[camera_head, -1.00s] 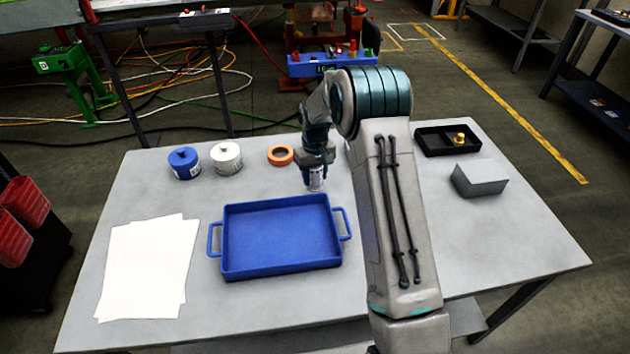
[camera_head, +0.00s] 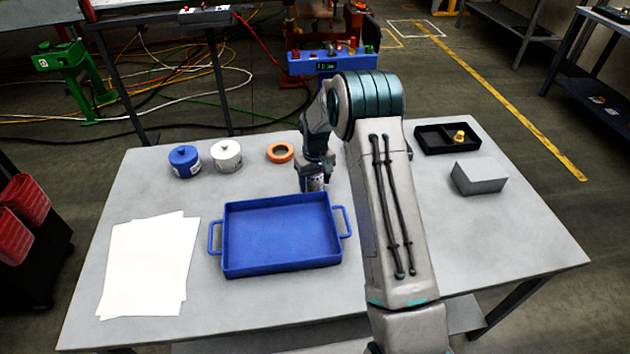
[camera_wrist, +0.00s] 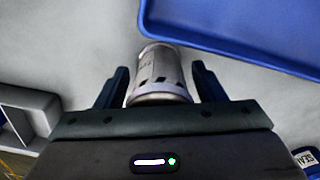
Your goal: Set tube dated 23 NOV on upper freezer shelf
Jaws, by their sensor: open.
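A pale cylinder with small dark marks (camera_wrist: 160,75) stands on the grey table. Only a bit of it shows in the head view (camera_head: 315,184), below my gripper (camera_head: 316,176). In the wrist view my gripper (camera_wrist: 159,70) is open, with one finger on each side of the cylinder and narrow gaps between. I cannot read a date on it, and whether it is a tube is unclear. No freezer shelf is in view.
A blue tray (camera_head: 282,270) lies just in front of the cylinder. Behind it stand a blue canister (camera_head: 184,162), a white canister (camera_head: 226,156) and an orange ring (camera_head: 280,153).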

